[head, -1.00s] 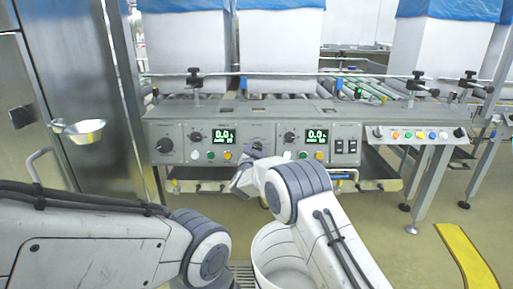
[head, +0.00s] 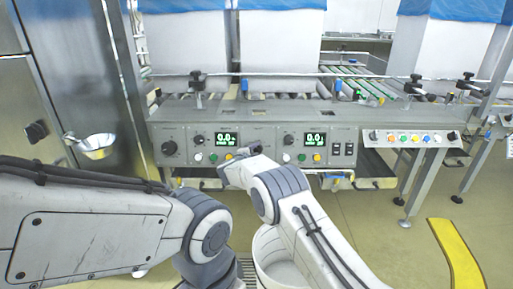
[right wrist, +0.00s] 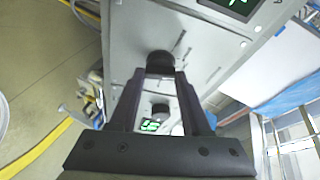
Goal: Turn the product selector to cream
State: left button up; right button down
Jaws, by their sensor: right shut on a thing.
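A grey control panel (head: 235,125) on the machine carries two dial groups, each with a large dark knob, a smaller knob and a green display. The left group's large knob (head: 169,148) is clear of my arms. My right gripper (head: 245,152) is at the right group's large knob. In the right wrist view the fingers (right wrist: 160,75) are shut on a black knob (right wrist: 160,59). Its setting and the lettering around it are too small to read. My left arm shows at the lower left; its gripper is out of view.
Coloured buttons sit below the displays (head: 316,139), beside my right gripper. A side button panel (head: 412,137) is at the right. Lined boxes (head: 282,45) stand behind the panel. A white bin (head: 272,262) stands below my right arm.

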jog(key=shift+m+g+p, duration=0.4)
jog(key=shift+m+p, duration=0.25)
jog(key=shift+m, duration=0.45)
jog(key=shift+c, duration=1.8)
grip_release()
jog(key=shift+s+r, duration=0.1)
jog(key=shift+s+a+r, duration=0.15)
jog(key=shift+s+a, duration=0.05)
jog(key=shift+s, duration=0.05)
jog(key=p+v, duration=0.3)
jog(key=v, duration=0.6)
jog(key=shift+s, duration=0.3)
